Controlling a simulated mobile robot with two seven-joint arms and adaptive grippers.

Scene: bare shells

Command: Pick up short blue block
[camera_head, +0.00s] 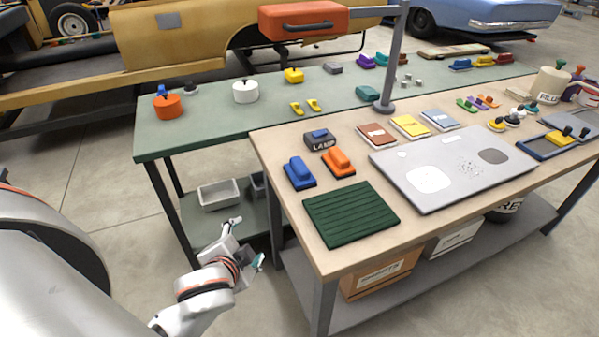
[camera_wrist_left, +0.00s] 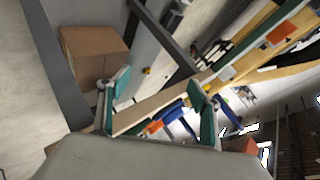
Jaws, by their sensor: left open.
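A blue block (camera_head: 299,173) with a raised grip and dark base sits near the left end of the wooden-topped table (camera_head: 282,150), left of an orange block (camera_head: 338,162) of like shape. A smaller blue piece (camera_head: 319,133) sits on a grey block marked LAMP behind them. I cannot tell for certain which is the short blue block. My left gripper (camera_head: 246,243) is open and empty, beside the table's left end and below its top. In the left wrist view its teal-padded fingers (camera_wrist_left: 160,98) stand apart; small blue and orange shapes show beyond them. My right gripper is out of view.
A dark green ribbed mat (camera_head: 350,214) lies at the table's front left edge, with a grey board (camera_head: 452,168) to its right. A grey post (camera_head: 393,60) rises behind. A green table (camera_head: 205,120) stands further back, and cardboard boxes (camera_head: 380,275) sit on the lower shelf.

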